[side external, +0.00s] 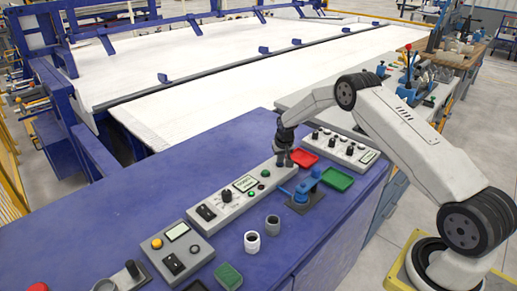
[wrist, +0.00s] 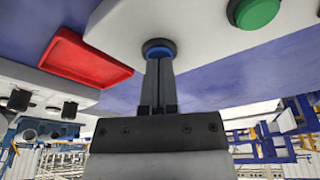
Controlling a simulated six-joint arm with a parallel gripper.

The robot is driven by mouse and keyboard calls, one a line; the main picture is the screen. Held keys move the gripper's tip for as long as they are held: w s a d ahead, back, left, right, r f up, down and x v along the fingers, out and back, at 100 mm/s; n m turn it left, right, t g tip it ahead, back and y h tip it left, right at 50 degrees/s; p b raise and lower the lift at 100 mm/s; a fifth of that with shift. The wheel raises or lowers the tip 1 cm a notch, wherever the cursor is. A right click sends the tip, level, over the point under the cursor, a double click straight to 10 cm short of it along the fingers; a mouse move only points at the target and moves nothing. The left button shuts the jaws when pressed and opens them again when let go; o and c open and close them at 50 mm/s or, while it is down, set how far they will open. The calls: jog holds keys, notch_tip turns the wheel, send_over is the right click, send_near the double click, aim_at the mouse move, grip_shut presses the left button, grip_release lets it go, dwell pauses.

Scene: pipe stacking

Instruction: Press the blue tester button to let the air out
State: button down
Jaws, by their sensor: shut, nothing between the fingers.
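The blue tester button (wrist: 158,43) shows in the wrist view as a blue rim with a dark collar, on the pale surface of a control panel. My gripper (wrist: 159,66) is shut and empty, its fingertips right at the button and covering part of it. I cannot tell whether they touch it or whether it is pressed in. In the side external view my gripper (side external: 284,161) points down at the right end of the grey control panel (side external: 221,212). The button is hidden behind it there.
A green button (wrist: 256,11) is on the same panel. A red tray (side external: 302,158) lies close to my gripper, with a green tray (side external: 337,179) and a blue vise-like tool (side external: 306,189) nearby. Two small cups (side external: 252,242) stand in front on the blue bench.

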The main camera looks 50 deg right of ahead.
jog(key=shift+r, duration=0.1)
jog(key=shift+w+d+v, duration=0.15)
jog(key=shift+w+v, duration=0.1)
jog(key=shift+v, duration=0.85)
jog(key=shift+w+d+v, duration=0.1)
jog(key=shift+w+v, duration=0.1)
jog(key=shift+v, duration=0.9)
jog(key=shift+w+d+v, duration=0.15)
jog(key=shift+w+v, duration=0.1)
jog(key=shift+v, duration=0.85)
jog(key=shift+r, duration=0.2)
jog(key=shift+a+r, duration=0.1)
jog(key=s+a+r+n, duration=0.2)
jog(key=s+a+r, duration=0.2)
jog(key=s+a, duration=0.3)
jog(key=s+a+r+n, duration=0.1)
jog(key=s+a+r, duration=0.35)
jog(key=a, duration=0.35)
jog(key=s+a+n, duration=0.1)
jog(key=s+a, duration=0.1)
jog(key=s, duration=0.4)
jog(key=s+a+n+y, duration=0.1)
jog(key=s+a, duration=0.2)
jog(key=s, duration=0.3)
jog(key=s+a+n, duration=0.1)
jog(key=s+a, duration=0.1)
jog(key=s, duration=0.4)
jog(key=shift+a+r, duration=0.35)
